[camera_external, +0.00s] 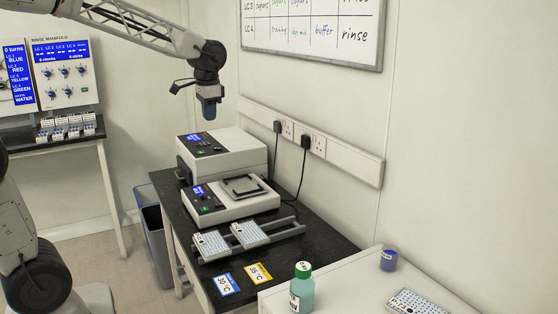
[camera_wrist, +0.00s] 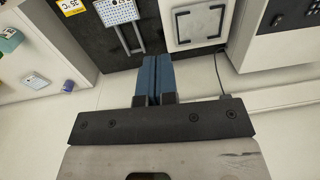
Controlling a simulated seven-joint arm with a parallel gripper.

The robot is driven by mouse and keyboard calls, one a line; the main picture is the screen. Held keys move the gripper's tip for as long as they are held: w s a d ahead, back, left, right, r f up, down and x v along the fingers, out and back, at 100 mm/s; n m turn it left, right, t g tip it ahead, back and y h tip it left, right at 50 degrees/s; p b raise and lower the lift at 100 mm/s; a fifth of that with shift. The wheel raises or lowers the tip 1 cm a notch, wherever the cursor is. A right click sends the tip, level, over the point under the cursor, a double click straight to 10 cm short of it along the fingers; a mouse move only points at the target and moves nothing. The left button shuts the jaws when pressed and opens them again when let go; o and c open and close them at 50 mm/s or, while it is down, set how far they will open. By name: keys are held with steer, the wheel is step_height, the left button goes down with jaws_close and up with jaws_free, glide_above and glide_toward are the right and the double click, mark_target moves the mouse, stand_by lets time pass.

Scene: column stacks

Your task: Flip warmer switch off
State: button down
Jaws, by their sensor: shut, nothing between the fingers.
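My gripper (camera_external: 208,108) hangs pointing down, high above the back of the dark bench, left of the wall sockets. In the wrist view its blue fingers (camera_wrist: 154,66) are together and empty. Below stand two white devices with blue screens: a taller box (camera_external: 222,155) at the back and a lower unit (camera_external: 230,200) with a square platform in front. Each has a dark front panel with small controls. The lower unit's platform also shows in the wrist view (camera_wrist: 198,26). Which device is the warmer, and its switch position, I cannot tell. My gripper touches neither device.
Wall sockets (camera_external: 318,143) carry black plugs and cables behind the devices. Two well plates (camera_external: 212,244) sit on a rail in front, with blue and yellow temperature cards (camera_external: 259,273) nearby. A bottle (camera_external: 302,290) and blue cup (camera_external: 389,260) stand on the white counter.

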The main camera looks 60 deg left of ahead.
steer(key=w+a+f+g, duration=0.1)
steer(key=w+a, duration=0.4)
steer(key=a, duration=0.2)
steer(key=w+a+f, duration=0.1)
steer(key=w+a, duration=0.3)
steer(key=a, duration=0.3)
steer(key=g, duration=0.1)
glide_above(217, 149)
steer(key=w+a, duration=0.1)
steer(key=w, duration=0.2)
steer(key=shift+h, duration=0.3)
step_height(217, 149, down, 5)
steer(key=shift+f, duration=0.2)
steer(key=shift+s, duration=0.1)
steer(key=s+f, duration=0.1)
steer(key=f, duration=0.8)
steer(key=s+f, duration=0.1)
steer(key=f, duration=0.3)
steer(key=shift+s+f, duration=0.3)
steer(key=shift+f, duration=0.05)
